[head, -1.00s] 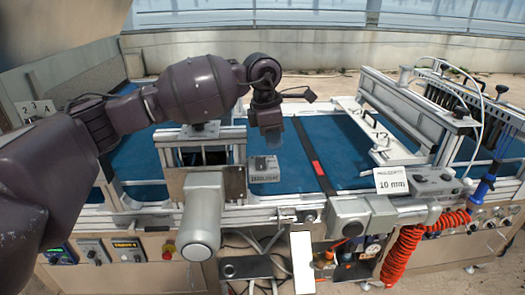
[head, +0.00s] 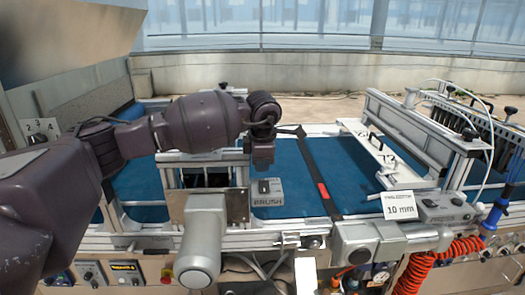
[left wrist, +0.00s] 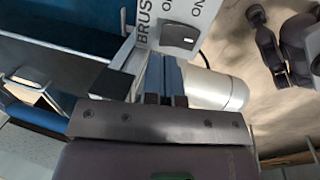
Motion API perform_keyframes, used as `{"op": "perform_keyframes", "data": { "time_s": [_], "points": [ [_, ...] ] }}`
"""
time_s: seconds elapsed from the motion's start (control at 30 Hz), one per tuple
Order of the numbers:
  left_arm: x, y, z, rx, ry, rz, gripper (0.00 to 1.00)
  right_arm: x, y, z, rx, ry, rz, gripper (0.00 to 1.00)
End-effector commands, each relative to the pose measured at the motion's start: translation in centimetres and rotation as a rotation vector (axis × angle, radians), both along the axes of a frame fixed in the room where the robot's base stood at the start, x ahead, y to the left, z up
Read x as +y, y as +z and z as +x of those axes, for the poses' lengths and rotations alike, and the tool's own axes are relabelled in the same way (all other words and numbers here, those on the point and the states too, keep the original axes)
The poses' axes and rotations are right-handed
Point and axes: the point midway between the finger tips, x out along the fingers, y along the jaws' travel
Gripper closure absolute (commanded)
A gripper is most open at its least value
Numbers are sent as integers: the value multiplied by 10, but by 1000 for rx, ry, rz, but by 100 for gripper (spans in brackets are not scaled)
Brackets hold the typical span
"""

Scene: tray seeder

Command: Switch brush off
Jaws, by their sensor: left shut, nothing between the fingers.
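The brush switch box (head: 268,198) is a small grey box marked BRUSH, standing by the blue belt in the head view. In the left wrist view the box (left wrist: 151,38) shows a dark rocker switch (left wrist: 180,37) and ON lettering. My left gripper (head: 263,167) hangs just above and behind the box in the head view. Its fingers (left wrist: 165,80) are shut and empty, with their tips close to the box's face by the switch. I cannot tell whether they touch it. My right gripper is not in view.
A grey motor cylinder (head: 202,240) stands in front and left of the box. A white 10 mm sign (head: 400,205) and another control box (head: 446,208) are to the right. Orange coiled hose (head: 410,275) hangs at the front. The blue belt (head: 345,165) is clear.

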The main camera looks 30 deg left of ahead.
Motion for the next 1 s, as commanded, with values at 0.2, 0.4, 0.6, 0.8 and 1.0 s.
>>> {"op": "perform_keyframes", "data": {
  "time_s": [0.2,0.4,0.6,0.8,1.0],
  "points": [
    [3,-29,5,2,-1,-1,100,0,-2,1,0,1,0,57],
    [4,-38,7,1,0,-1,100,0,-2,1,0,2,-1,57],
    [4,-39,7,-1,0,-1,100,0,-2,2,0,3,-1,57],
    [5,-40,8,9,1,-6,100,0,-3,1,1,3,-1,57],
    [7,-53,13,96,2,-59,100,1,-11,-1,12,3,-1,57]
  ]
}}
